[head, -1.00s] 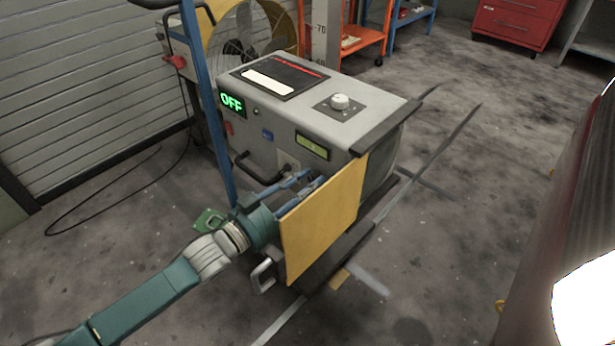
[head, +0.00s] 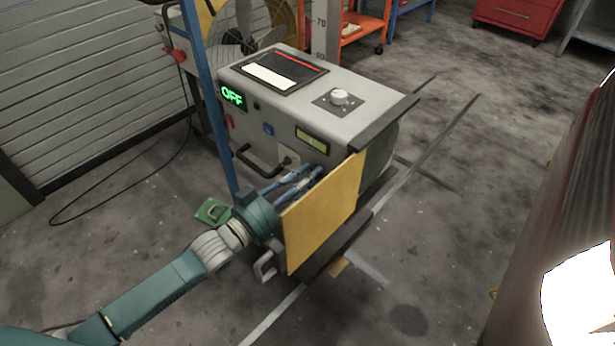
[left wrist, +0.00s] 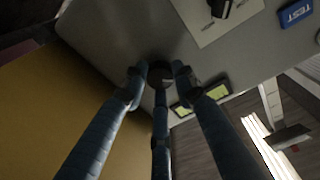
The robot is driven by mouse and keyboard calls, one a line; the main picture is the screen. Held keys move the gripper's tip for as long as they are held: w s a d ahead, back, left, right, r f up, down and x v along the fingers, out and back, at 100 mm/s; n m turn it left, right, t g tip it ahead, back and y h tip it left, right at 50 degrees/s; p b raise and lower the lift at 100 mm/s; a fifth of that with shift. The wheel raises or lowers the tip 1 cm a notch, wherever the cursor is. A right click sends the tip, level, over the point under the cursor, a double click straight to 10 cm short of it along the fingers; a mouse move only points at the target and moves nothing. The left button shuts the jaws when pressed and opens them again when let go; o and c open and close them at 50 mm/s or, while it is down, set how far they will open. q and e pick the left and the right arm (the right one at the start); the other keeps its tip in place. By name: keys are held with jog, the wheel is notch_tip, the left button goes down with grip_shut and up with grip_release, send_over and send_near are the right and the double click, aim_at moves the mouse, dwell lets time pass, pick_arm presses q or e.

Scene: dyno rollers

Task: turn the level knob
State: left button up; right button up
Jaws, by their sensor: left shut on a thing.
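The grey machine (head: 270,120) stands in the middle of the head view. A dark round knob (left wrist: 159,74) sits on its front face, beside a yellow-green display (left wrist: 203,98). My left gripper (left wrist: 158,76) has its fingertips on both sides of that knob and is shut on it. A white knob (head: 340,97) stands on the machine's top, clear of the gripper. My right gripper is out of view.
The yellow panel stands close beside my left wrist. A dark handle (head: 250,160) and a blue post (head: 205,95) are near the machine's front. A large fan (head: 245,30) is behind it. Floor to the right is open, up to a dark ribbed body (head: 555,200).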

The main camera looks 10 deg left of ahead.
pick_arm(q)
jog(key=shift+f, duration=0.2)
jog(key=o, duration=1.2)
jog(key=shift+r, duration=0.1)
jog(key=shift+c, duration=0.2)
jog(key=shift+a, duration=0.1)
jog(key=v, duration=1.2)
